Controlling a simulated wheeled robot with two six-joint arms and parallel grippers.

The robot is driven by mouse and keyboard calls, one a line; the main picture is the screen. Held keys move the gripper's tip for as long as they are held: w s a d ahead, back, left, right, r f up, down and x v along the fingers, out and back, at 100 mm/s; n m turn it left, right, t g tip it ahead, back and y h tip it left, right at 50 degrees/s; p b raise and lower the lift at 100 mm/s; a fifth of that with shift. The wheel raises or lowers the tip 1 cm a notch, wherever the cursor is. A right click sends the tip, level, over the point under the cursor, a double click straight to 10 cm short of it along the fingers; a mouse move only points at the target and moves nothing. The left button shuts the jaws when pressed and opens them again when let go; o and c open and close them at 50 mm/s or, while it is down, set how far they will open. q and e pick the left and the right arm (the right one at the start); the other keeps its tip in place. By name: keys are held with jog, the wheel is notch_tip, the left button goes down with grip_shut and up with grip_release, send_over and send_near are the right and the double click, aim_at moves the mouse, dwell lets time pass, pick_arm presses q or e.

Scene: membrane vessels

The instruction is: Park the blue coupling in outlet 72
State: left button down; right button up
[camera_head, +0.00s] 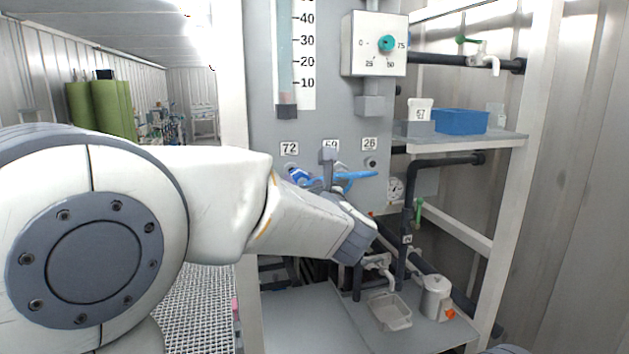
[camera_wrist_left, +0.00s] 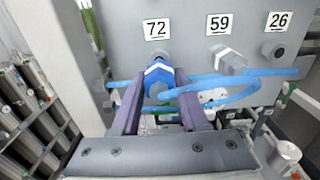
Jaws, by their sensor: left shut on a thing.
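The blue coupling (camera_wrist_left: 158,76) is between the two dark fingers of my left gripper (camera_wrist_left: 160,80), which is shut on it. It is just below the 72 label (camera_wrist_left: 156,29), lined up with outlet 72 (camera_wrist_left: 154,56), whose grey end shows behind it. I cannot tell whether the coupling touches the outlet or is seated on it. A blue hose (camera_wrist_left: 245,92) loops from the coupling to the right. In the head view the coupling (camera_head: 298,176) shows under the 72 label, while my wrist hides most of the gripper.
Outlet 59 (camera_wrist_left: 228,60) has a grey fitting sticking out, close to the hose. Outlet 26 (camera_wrist_left: 274,50) is at the right, with nothing on it. A shelf with a blue bin (camera_head: 460,121) stands to the right. Pipes, a tray (camera_head: 390,312) and a pot (camera_head: 436,296) are below.

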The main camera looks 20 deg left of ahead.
aim_at(297, 176)
pick_arm(q)
jog(key=shift+p+x, duration=0.5)
jog(key=shift+x, duration=1.05)
jog(key=shift+b, duration=0.55)
jog(key=shift+s, duration=0.1)
jog(key=shift+f+b, duration=0.1)
jog(key=shift+b, duration=0.45)
dwell(0.7)
jog(key=shift+b, duration=0.6)
jog(key=shift+w+a, duration=0.3)
jog(key=shift+w, duration=0.1)
